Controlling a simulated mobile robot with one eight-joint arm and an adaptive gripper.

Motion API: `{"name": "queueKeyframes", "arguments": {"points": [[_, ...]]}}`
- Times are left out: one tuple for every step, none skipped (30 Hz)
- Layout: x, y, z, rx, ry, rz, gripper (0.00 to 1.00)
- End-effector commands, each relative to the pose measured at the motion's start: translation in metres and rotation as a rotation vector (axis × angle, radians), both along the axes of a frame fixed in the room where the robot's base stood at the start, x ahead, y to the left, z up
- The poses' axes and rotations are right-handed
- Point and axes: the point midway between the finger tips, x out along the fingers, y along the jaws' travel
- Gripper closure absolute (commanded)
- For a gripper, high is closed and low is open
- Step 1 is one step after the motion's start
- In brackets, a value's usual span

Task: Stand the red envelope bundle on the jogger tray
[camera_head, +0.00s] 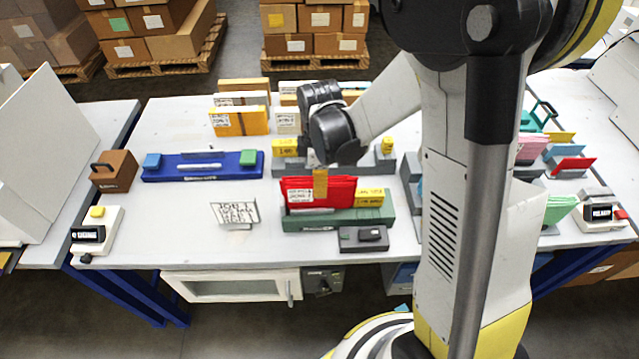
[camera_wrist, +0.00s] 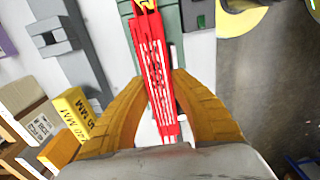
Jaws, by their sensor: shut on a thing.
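The red envelope bundle (camera_head: 330,190) is upright, with a white label on its front left. My gripper (camera_head: 320,182) is shut on it from above. In the wrist view the bundle (camera_wrist: 152,65) runs between the two yellow-brown fingers of my gripper (camera_wrist: 156,82). A green tray (camera_head: 335,223) is directly below and in front of the bundle; it also shows in the wrist view (camera_wrist: 170,25). I cannot tell whether the bundle's bottom edge touches that tray. No marking legible to me shows which tray is the jogger. Part of the bundle's front is hidden by a finger.
A yellow box (camera_head: 370,197) is right of the bundle. A dark grey device (camera_head: 363,239) is in front of the green tray. The left table (camera_head: 160,235) has bare room.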

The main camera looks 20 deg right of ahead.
Motion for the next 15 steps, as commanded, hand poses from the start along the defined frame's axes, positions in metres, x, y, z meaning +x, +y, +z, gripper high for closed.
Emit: {"name": "queueKeyframes", "arguments": {"points": [[0.0,0.0,-0.001,0.0,0.0,0.0,0.65],[0.0,0.0,-0.001,0.0,0.0,0.0,0.56],[0.0,0.0,-0.001,0.0,0.0,0.0,0.56],[0.0,0.0,-0.001,0.0,0.0,0.0,0.56],[0.0,0.0,0.0,0.0,0.0,0.0,0.56],[0.0,0.0,0.0,0.0,0.0,0.0,0.56],[0.0,0.0,0.0,0.0,0.0,0.0,0.56],[0.0,0.0,0.0,0.0,0.0,0.0,0.56],[0.0,0.0,0.0,0.0,0.0,0.0,0.56],[0.0,0.0,0.0,0.0,0.0,0.0,0.56],[0.0,0.0,0.0,0.0,0.0,0.0,0.56],[0.0,0.0,0.002,0.0,0.0,0.0,0.56],[0.0,0.0,0.004,0.0,0.0,0.0,0.56],[0.0,0.0,0.006,0.0,0.0,0.0,0.56],[0.0,0.0,0.011,0.0,0.0,0.0,0.56]]}}
